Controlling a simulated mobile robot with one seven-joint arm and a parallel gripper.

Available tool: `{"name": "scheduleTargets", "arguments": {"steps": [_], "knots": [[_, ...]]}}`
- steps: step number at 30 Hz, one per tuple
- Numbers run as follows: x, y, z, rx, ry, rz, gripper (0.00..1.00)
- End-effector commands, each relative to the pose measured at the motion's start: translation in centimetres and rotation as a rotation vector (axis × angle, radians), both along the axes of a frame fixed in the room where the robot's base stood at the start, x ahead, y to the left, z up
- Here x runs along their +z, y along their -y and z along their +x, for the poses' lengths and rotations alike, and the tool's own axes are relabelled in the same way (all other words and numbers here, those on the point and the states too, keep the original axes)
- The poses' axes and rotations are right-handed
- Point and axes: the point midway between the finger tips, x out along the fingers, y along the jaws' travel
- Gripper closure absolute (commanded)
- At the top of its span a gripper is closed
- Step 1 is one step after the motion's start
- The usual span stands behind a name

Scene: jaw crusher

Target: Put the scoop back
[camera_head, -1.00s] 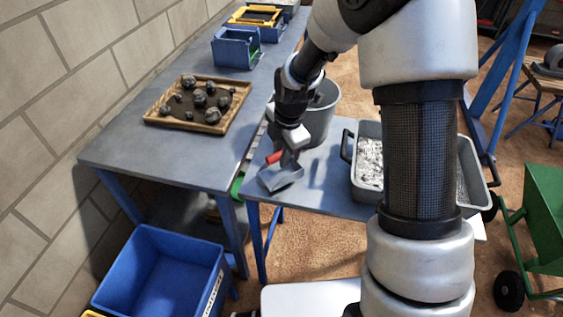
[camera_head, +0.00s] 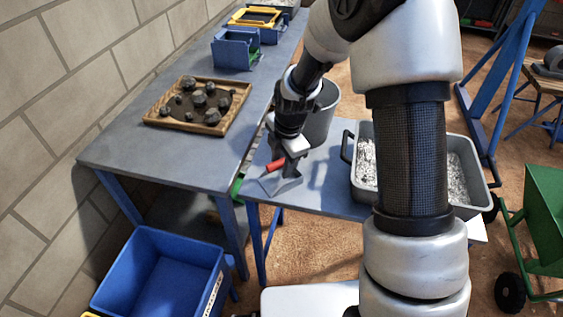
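The scoop (camera_head: 287,184) has a grey metal pan and a red handle (camera_head: 276,165). It is at the left part of the lower blue-grey bench. My gripper (camera_head: 287,163) points down at the scoop, with its fingers around the red handle. The fingers look closed on the handle, but the fingertips are small and partly hidden. The pan is at or just above the bench top; I cannot tell whether it touches.
A grey bucket (camera_head: 322,115) stands just behind my gripper. A grey tray (camera_head: 480,203) of pale gravel lies to the right, partly hidden by my arm. A wooden tray (camera_head: 150,116) of rocks is on the higher table (camera_head: 125,150). A blue crate (camera_head: 205,262) stands front left.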

Motion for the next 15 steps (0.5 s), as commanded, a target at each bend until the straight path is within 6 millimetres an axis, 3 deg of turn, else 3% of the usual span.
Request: {"name": "scheduleTargets", "arguments": {"steps": [5,15], "knots": [[2.5,0.2,-0.3,-0.001,0.004,0.001,0.63],[9.5,0.9,-1.6,-0.001,0.003,0.000,0.63]]}}
